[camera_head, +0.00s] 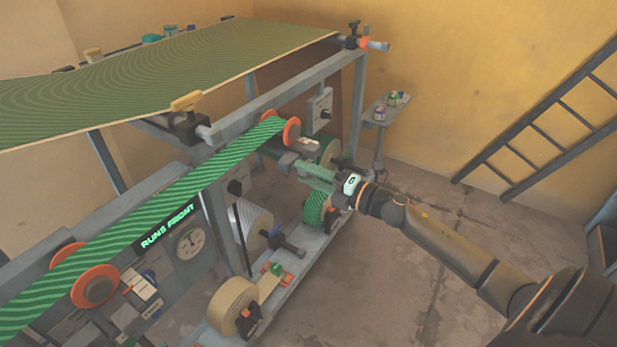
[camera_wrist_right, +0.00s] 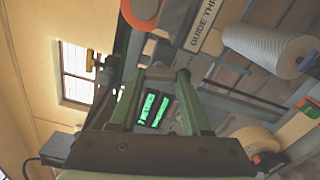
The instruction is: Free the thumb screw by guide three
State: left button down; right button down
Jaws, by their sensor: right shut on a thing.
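My right gripper (camera_head: 295,165) reaches in from the right to the press frame, beside the far end of the striped green web. In the right wrist view, its two green fingers (camera_wrist_right: 162,76) are shut on a small grey piece (camera_wrist_right: 160,71), which I take for the thumb screw. Its threads and seat are hidden. A label reading "GUIDE THR", cut off by the picture edge, is on a bar (camera_wrist_right: 203,25) just beyond the fingertips. An orange-rimmed guide roller (camera_head: 292,131) is close by the gripper in the head view. My left gripper is out of view.
The green web (camera_head: 180,202) runs diagonally along the press. Paper rolls (camera_head: 234,303) and a striped green roll (camera_head: 315,208) sit on the low rail. A small shelf (camera_head: 383,107) stands behind. A ladder (camera_head: 545,130) leans at right. The floor (camera_head: 400,290) at front is clear.

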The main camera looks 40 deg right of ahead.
jog(key=shift+f+n, duration=0.15)
jog(key=shift+n, duration=0.45)
jog(key=n+b, duration=0.2)
jog(key=n, duration=0.1)
jog(key=shift+n+b, duration=0.6)
jog(key=shift+n, duration=0.6)
jog(key=shift+n+b, duration=0.3)
jog(key=shift+n, duration=0.4)
jog(key=shift+c, duration=1.8)
grip_release()
jog(key=shift+d, duration=0.1)
jog(key=v, duration=1.2)
jog(key=shift+s, duration=0.25)
